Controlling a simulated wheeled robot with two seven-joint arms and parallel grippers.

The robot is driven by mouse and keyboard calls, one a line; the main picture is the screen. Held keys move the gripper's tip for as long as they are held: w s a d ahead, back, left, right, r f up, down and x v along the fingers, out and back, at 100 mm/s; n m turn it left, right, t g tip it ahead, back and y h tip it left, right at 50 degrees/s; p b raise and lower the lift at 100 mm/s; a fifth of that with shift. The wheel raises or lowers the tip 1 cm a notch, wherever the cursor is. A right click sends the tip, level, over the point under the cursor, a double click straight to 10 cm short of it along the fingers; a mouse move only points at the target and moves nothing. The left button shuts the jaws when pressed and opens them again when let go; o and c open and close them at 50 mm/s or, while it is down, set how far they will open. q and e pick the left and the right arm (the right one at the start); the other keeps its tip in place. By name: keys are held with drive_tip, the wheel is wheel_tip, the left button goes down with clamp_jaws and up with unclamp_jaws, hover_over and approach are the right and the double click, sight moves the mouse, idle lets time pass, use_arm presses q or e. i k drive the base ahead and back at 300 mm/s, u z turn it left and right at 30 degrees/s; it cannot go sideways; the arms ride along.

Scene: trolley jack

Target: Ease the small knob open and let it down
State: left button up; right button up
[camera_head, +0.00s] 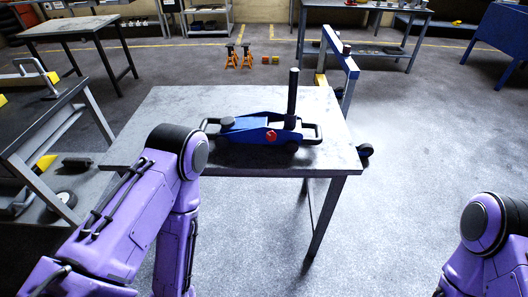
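The blue trolley jack (245,131) sits on the grey table (180,105) in front of me. Its black handle (293,92) stands upright near its right end. A small red knob (271,136) shows on the side of the jack facing me. A round dark pad (227,122) is on the jack's left part. My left arm comes in from the left, with its elbow in front of the table's near left edge; its gripper is out of the picture. My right arm shows at the lower right edge, and its gripper is out of the picture too.
A blue frame on wheels (340,55) stands just behind the table's right side. A workbench (40,125) stands close on the left. Orange jack stands (246,57) are on the floor farther back. The floor to the right of the table (420,150) is clear.

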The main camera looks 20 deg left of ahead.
sight(272, 136)
drive_tip(key=u, duration=0.05)
drive_tip(key=k, duration=0.2)
drive_tip(key=z, duration=1.3)
drive_tip(key=i, duration=0.95)
drive_tip(key=u, duration=1.85)
